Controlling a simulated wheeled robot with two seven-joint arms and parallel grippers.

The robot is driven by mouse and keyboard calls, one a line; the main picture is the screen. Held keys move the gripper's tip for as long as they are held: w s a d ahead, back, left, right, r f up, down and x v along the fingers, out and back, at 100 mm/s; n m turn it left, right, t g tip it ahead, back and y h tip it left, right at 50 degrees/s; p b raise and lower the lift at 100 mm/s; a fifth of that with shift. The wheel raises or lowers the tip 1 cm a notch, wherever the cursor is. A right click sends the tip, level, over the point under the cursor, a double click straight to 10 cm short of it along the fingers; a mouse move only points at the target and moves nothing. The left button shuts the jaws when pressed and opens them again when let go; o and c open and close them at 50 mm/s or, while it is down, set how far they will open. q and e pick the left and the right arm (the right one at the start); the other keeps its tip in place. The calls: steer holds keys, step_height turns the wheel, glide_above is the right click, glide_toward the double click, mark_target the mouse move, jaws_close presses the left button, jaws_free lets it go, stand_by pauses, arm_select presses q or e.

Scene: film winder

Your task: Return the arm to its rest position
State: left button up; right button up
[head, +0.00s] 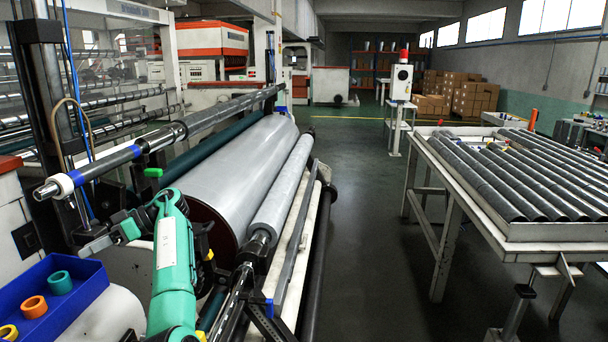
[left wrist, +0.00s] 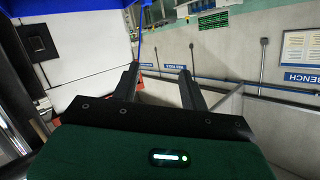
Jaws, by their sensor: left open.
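My left arm (head: 174,265), green with black joints, rises from the bottom of the head view in front of the film winder and bends left at its top. My left gripper (head: 92,246) points left, just above the far edge of the blue tray, and is partly hidden by the wrist. In the left wrist view the two dark fingers of the left gripper (left wrist: 158,82) stand apart with nothing between them. My right arm and gripper are not in view.
The blue tray (head: 88,299) holds an orange, a teal and a yellow ring. The large film roll (head: 232,172) and a chrome shaft (head: 195,122) with a blue-banded end lie close by. A roller table (head: 436,160) stands right; the floor between is clear.

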arm_select(q)
steer(key=s+d+f+m+t+h, duration=0.15)
steer(key=s+f+m+t, duration=0.4)
steer(key=f, duration=0.85)
steer(key=s+d+f+m+t, duration=0.25)
steer(key=s+f+m, duration=0.35)
steer(key=s+f, duration=0.65)
steer(key=s+d+f+m+t+h, duration=0.25)
steer(key=s+d+m+h, duration=0.3)
steer(key=s+d, duration=0.55)
steer(key=s+d+f+m+t+h, duration=0.25)
steer(key=s+d+m+h, duration=0.3)
steer(key=s+d, duration=0.55)
step_height(320, 180, down, 31)
steer(key=w+d+m+g, duration=0.1)
steer(key=w+d+g, duration=0.1)
steer(key=s+a+f, duration=0.3)
steer(key=s+f, duration=1.6)
steer(key=f, duration=0.1)
steer(key=shift+s+a+g+y, duration=0.2)
steer(key=shift+s+g+y, duration=0.15)
steer(key=shift+s+g, duration=0.05)
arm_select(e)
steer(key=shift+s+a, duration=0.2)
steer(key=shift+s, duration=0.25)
